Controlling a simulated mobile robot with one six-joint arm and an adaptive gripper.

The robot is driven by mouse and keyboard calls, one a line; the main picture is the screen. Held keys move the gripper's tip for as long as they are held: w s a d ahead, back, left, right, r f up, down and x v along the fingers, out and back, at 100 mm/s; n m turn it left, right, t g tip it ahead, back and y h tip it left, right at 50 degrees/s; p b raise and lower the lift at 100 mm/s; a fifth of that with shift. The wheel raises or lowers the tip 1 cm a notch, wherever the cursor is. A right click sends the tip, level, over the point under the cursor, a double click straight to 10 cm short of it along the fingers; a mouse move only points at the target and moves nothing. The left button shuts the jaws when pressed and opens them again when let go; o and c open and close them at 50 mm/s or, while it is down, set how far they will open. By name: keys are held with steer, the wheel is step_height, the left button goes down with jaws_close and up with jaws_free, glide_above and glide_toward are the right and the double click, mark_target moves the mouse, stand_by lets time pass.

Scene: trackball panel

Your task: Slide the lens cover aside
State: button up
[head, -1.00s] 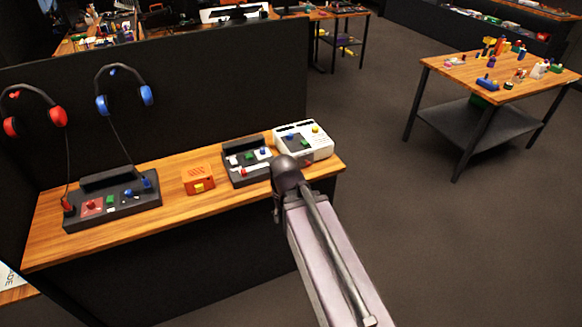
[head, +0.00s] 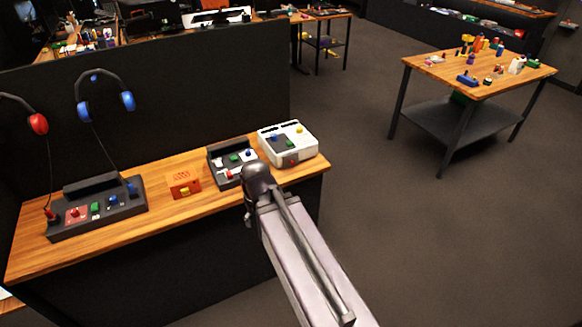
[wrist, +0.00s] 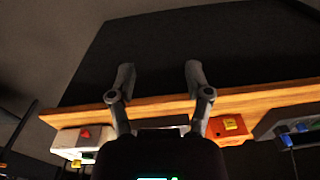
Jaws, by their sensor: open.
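I cannot make out a lens cover for certain in either view. Several control units stand on the wooden bench: a white unit (head: 288,143) with coloured buttons at the right end, a dark panel (head: 231,162) beside it, and a small orange box (head: 184,185) left of that. In the wrist view the white unit (wrist: 76,144) is at lower left and the orange box (wrist: 228,128) at lower right. My gripper (wrist: 158,78) is open and empty, its two fingers spread before the bench edge.
A long dark console (head: 97,208) stands at the bench's left end. Red headphones (head: 37,123) and blue headphones (head: 104,98) hang on the black partition (head: 190,100) behind. A separate wooden table (head: 480,75) with small objects stands right, with open floor (head: 400,230) between.

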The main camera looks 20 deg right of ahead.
step_height(320, 180, down, 2)
steer(key=w+d+m+y+b, duration=0.1)
steer(key=m+b, duration=0.1)
steer(key=m+t+b, duration=1.8)
steer(key=m+b, duration=0.6)
steer(key=m, duration=0.9)
glide_toward(294, 165)
steer(key=s, duration=0.3)
steer(key=shift+s+a+r+h, duration=0.1)
steer(key=shift+s+h, duration=0.05)
steer(key=shift+h, duration=0.25)
steer(key=w, duration=1.3)
steer(key=shift+w+a, duration=0.3)
steer(key=shift+w, duration=0.1)
